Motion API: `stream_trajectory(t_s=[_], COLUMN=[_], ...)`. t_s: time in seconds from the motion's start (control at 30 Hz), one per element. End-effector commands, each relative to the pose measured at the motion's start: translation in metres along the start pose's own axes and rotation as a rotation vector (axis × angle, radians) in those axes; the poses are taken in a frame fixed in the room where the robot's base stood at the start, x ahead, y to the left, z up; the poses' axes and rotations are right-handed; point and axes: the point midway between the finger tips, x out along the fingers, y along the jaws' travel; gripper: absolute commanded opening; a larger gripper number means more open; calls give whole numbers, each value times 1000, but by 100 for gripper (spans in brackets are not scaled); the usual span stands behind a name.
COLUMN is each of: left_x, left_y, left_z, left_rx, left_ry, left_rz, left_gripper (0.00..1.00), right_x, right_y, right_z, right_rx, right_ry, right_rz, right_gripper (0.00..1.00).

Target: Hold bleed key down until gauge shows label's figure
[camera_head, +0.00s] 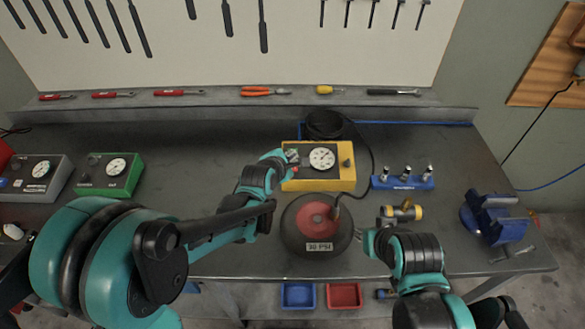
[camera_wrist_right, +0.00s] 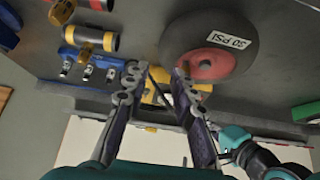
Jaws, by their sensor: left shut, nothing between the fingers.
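A yellow box (camera_head: 318,184) with a round white gauge (camera_head: 321,158) stands in the middle of the bench. The gauge needle is too small to read. A small red part (camera_head: 295,169) shows at the box's left, and a dark knob (camera_head: 347,163) at its right; I cannot tell which is the bleed key. My left gripper (camera_head: 291,157) is shut at the box's left end, partly hiding it; contact is unclear. A black roller with a red centre (camera_head: 317,218) bears a white label (camera_head: 319,246) reading 30 PSI. My right gripper (camera_wrist_right: 161,70) is open and empty beside the roller.
A green gauge box (camera_head: 110,174) and a grey one (camera_head: 36,176) stand at left. A blue rack (camera_head: 402,183), a brass-coloured fitting (camera_head: 402,213) and a blue vise (camera_head: 495,217) are at right. A black hose (camera_head: 372,151) curves from behind the yellow box.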

Motion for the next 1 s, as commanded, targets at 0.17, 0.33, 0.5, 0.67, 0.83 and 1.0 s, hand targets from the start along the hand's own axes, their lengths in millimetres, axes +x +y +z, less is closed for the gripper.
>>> stream_trajectory(t_s=[0.17, 0.33, 0.5, 0.67, 0.83, 1.0], left_x=[0, 0, 0, 0, 0, 0], left_y=[0, 0, 0, 0, 0, 0], left_z=[0, 0, 0, 0, 0, 0], left_rx=[0, 0, 0, 0, 0, 0], left_ry=[0, 0, 0, 0, 0, 0], left_rz=[0, 0, 0, 0, 0, 0], left_gripper=[0, 0, 0, 0, 0, 0], right_x=[0, 0, 0, 0, 0, 0], right_y=[0, 0, 0, 0, 0, 0], right_z=[0, 0, 0, 0, 0, 0], right_rx=[0, 0, 0, 0, 0, 0], right_ry=[0, 0, 0, 0, 0, 0], right_rz=[0, 0, 0, 0, 0, 0], right_gripper=[0, 0, 0, 0, 0, 0])
